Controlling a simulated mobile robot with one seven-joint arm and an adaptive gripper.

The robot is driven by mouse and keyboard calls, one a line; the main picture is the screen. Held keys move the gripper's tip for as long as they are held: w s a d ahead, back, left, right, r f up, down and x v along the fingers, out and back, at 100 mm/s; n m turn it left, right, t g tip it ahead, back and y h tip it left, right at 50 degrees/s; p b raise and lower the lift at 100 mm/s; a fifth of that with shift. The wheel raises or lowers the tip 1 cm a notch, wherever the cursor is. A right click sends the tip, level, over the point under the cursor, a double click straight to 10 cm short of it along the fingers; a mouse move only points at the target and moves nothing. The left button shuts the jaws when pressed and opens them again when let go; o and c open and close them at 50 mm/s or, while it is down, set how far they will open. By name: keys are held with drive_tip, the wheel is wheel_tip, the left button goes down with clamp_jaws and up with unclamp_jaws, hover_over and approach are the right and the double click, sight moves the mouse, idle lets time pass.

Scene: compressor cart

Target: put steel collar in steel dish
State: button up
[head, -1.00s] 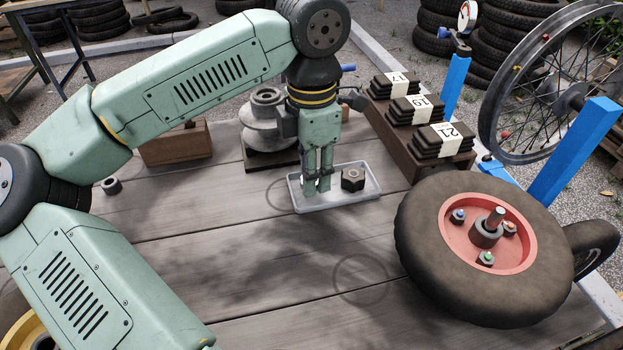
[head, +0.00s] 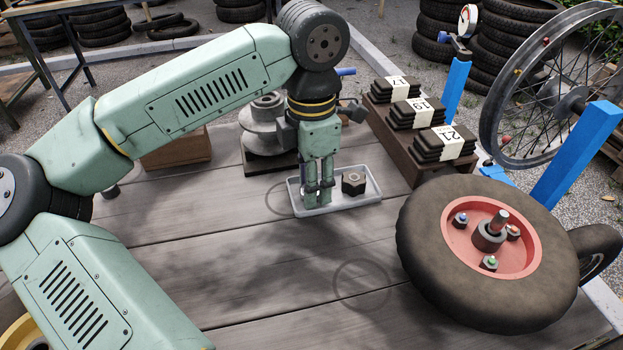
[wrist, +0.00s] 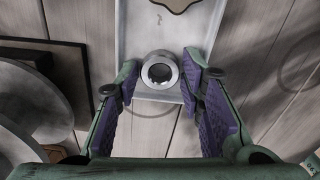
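The steel collar (wrist: 159,70), a short grey ring, sits between my fingertips in the wrist view, with both finger pads against or very close to its sides. My gripper (head: 319,198) points straight down over the left part of the steel dish (head: 352,203), a shallow grey rectangular tray. The dish also shows in the wrist view (wrist: 207,22), behind and below the collar. The fingers mostly hide the collar in the head view. I cannot tell whether its underside touches the dish floor.
A dark hex nut (head: 353,182) is in the dish, right of my fingers. A pulley (head: 264,128) on a base stands behind. A rack of numbered blocks (head: 424,135) is behind right, and a wheel (head: 490,250) is at right. The front of the boards is clear.

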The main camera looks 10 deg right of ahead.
wheel_tip(320, 180, up, 12)
idle(0.4)
drive_tip(key=shift+d+r, duration=0.1)
